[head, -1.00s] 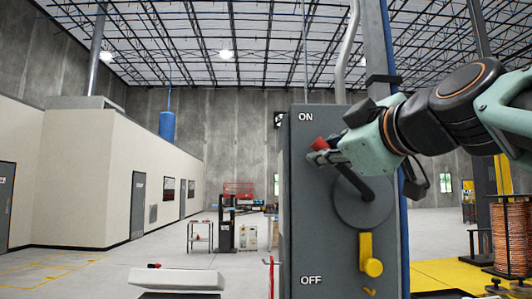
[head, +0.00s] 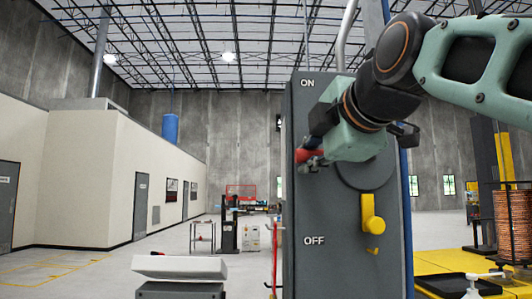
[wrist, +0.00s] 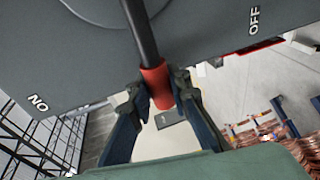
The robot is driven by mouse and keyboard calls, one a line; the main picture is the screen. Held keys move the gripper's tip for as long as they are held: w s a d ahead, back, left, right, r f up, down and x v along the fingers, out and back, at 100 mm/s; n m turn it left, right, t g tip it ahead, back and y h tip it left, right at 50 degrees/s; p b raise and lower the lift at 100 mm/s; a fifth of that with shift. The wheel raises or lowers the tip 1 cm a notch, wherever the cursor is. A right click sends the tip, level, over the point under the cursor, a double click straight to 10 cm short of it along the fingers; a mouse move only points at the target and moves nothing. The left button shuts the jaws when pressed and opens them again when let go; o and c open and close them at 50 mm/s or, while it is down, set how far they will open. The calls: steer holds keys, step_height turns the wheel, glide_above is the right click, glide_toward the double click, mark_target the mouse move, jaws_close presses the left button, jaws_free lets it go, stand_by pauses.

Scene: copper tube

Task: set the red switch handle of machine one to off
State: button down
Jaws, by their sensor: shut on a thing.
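The grey switch box of machine one (head: 340,265) stands at centre right in the head view, with ON at its top and OFF lower down. The red handle (head: 308,155) sits at the box's left side, roughly midway between the two labels. My gripper (head: 312,162) is shut on the red handle's grip. In the wrist view the red grip (wrist: 157,85) at the end of a dark lever (wrist: 138,30) sits between the fingers of my gripper (wrist: 160,95). My wrist and gripper hide much of the lever and round hub in the head view.
A yellow latch (head: 370,215) projects from the box's lower front. A white-topped stand (head: 180,268) is at the lower left. Copper coils (head: 513,215) stand at the far right. Open floor lies left of the box.

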steer(key=f+n, duration=0.1)
steer(key=f, duration=0.1)
steer(key=d+f+n+h+b, duration=0.1)
steer(key=f+n, duration=0.1)
steer(key=f+n+b, duration=0.1)
steer(key=f, duration=0.1)
steer(key=shift+d+g+h, duration=0.15)
steer(key=shift+g+h, duration=0.15)
steer(key=shift+d+f+n+h+b, duration=0.7)
steer(key=shift+d+f+n, duration=0.45)
steer(key=shift+f+n, duration=0.3)
steer(key=c, duration=1.8)
jaws_free()
steer(key=shift+d, duration=0.1)
steer(key=shift+o, duration=0.2)
steer(key=shift+r, duration=0.15)
steer(key=v, duration=1.2)
